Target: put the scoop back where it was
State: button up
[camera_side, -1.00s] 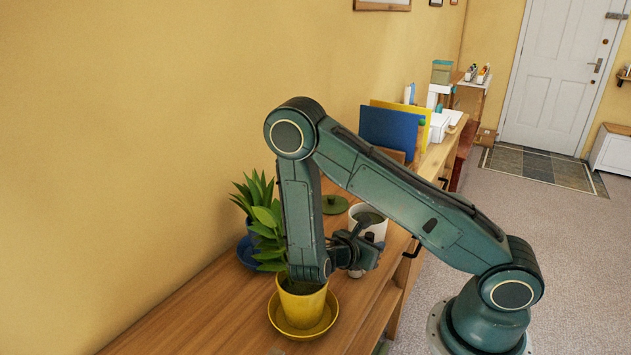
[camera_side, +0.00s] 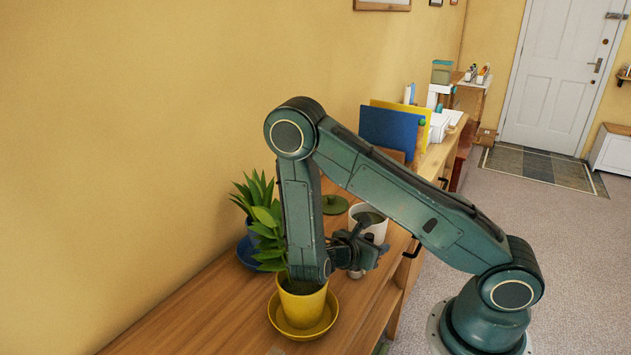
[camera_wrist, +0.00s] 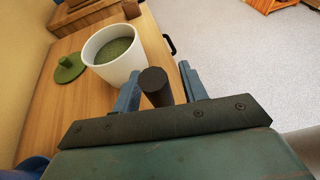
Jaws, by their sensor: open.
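My gripper (camera_side: 366,246) is open, low over the wooden shelf top beside the white pot. In the wrist view its blue fingers (camera_wrist: 160,76) stand apart on either side of a dark round handle (camera_wrist: 154,80), which looks like the scoop's. The handle stands up between the fingers with a gap to the right finger; contact on the left is unclear. The scoop's lower end is hidden. The white pot (camera_wrist: 122,66), also in the side view (camera_side: 381,228), is open and full of green powder. Its green lid (camera_wrist: 68,70) lies on the wood to its left.
A yellow pot plant (camera_side: 302,306) on a yellow saucer stands close to my arm, with a plant in a blue pot (camera_side: 246,252) behind it. Blue and yellow boards (camera_side: 388,132) stand farther back. The wooden top (camera_side: 190,318) is bare at front left.

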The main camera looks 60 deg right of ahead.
jog(key=shift+w+a+r, duration=0.15)
jog(key=shift+a+r, duration=0.1)
jog(key=shift+a, duration=0.35)
notch_tip(320, 180, up, 8)
jog(key=a, duration=0.1)
jog(key=shift+a+f, duration=0.15)
jog(key=shift+a, duration=0.15)
jog(key=shift+w, duration=0.1)
dwell(0.4)
jog(key=s+a+r+m+t+y, duration=0.4)
jog(key=a+r+m+y, duration=0.2)
jog(key=a+r+m, duration=0.1)
jog(key=s+a+r+m+t+y, duration=0.4)
jog(key=s+a+r+m+y, duration=0.1)
jog(key=r, duration=0.6)
jog(key=a+m+y, duration=0.1)
jog(key=m+y, duration=0.1)
jog(key=m, duration=0.1)
jog(key=shift+s+a+m, duration=0.25)
jog(key=shift+a+m, duration=0.15)
